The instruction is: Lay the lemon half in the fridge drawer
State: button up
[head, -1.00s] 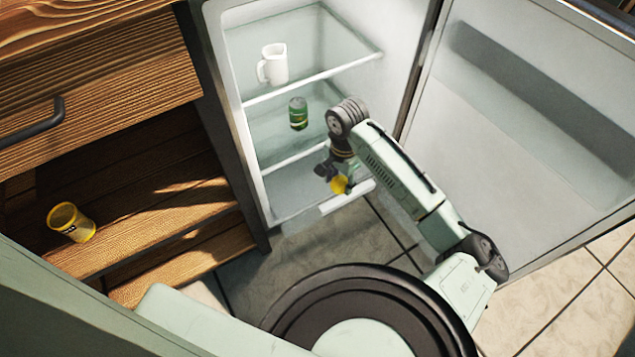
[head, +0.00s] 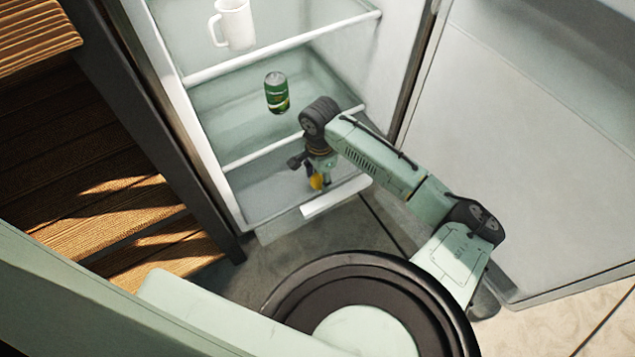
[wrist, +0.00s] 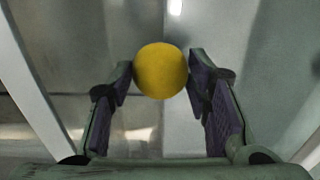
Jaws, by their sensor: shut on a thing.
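The lemon half (wrist: 161,70) shows as a round yellow shape between the fingertips of my gripper (wrist: 160,75) in the wrist view. My gripper is shut on it. In the head view my gripper (head: 318,180) points down over the front part of the fridge drawer (head: 270,197), with the lemon half (head: 316,182) at its tips, partly hidden by the fingers. The drawer is the bottom compartment, with a pale front edge. I cannot tell how far the lemon half is above the drawer floor.
A green can (head: 276,92) stands on the shelf above the drawer. A white mug (head: 233,24) stands on the upper shelf. The fridge door (head: 540,130) is wide open at the right. Wooden shelving (head: 110,210) is at the left.

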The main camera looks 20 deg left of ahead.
aim_at(320, 185)
jog(key=shift+f+b, duration=0.8)
jog(key=shift+f, duration=1.4)
jog(key=shift+f, duration=0.1)
jog(key=o, duration=1.1)
jog(key=shift+o, duration=0.2)
notch_tip(320, 185, up, 12)
jog(key=p, duration=0.5)
